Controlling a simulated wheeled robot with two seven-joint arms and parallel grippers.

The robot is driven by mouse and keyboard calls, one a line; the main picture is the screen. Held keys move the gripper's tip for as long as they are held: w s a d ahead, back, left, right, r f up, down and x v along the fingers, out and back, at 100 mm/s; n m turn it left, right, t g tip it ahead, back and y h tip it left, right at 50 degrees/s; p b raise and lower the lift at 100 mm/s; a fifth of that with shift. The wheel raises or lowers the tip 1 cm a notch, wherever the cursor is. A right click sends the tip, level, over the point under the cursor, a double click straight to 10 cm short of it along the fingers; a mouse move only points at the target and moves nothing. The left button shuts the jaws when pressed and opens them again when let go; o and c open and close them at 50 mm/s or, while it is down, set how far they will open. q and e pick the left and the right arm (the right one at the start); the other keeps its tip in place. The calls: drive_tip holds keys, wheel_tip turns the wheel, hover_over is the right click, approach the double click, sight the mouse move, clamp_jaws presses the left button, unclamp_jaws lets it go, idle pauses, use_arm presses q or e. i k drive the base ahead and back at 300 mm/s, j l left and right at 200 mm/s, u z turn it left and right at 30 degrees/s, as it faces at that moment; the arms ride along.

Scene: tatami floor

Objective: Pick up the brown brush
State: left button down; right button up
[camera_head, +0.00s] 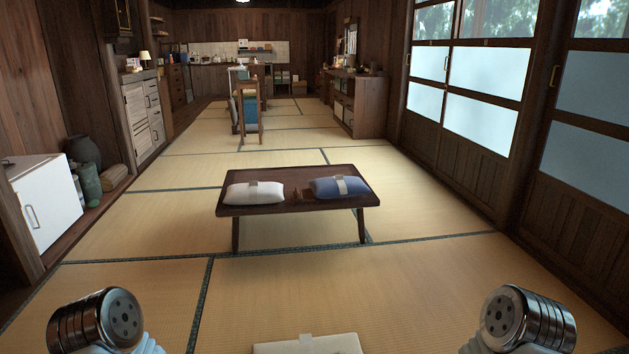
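A low dark wooden table (292,207) stands on the tatami ahead of me. A small brown thing (301,194) lies on its top, between a white folded bundle (254,193) and a blue folded bundle (341,187). It may be the brown brush, but it is too small to tell. No other brush can be made out. Only rounded metal parts of my two arms show at the bottom left and bottom right. Neither gripper is in view, and both arm parts are well short of the table.
A pale, banded item (308,345) is cut off at the bottom edge. A white cabinet (47,203) and dark jars (84,153) stand at the left. Open tatami (330,285) lies before the low table.

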sight(297, 197)
drive_tip(key=i+l+z, duration=0.35)
drive_tip(key=l, duration=0.15)
drive_tip(key=i+l+z, duration=0.2)
drive_tip(key=l+z, duration=0.15)
drive_tip(key=l, duration=0.15)
drive_tip(key=i+l+z, duration=0.55)
drive_tip(key=i, duration=0.35)
drive_tip(key=i+l+z, duration=0.15)
drive_tip(key=i, duration=0.35)
drive_tip(key=i+j+u, duration=0.1)
drive_tip(key=i+u, duration=0.75)
drive_tip(key=i+l+u, duration=0.15)
drive_tip(key=i+u, duration=0.25)
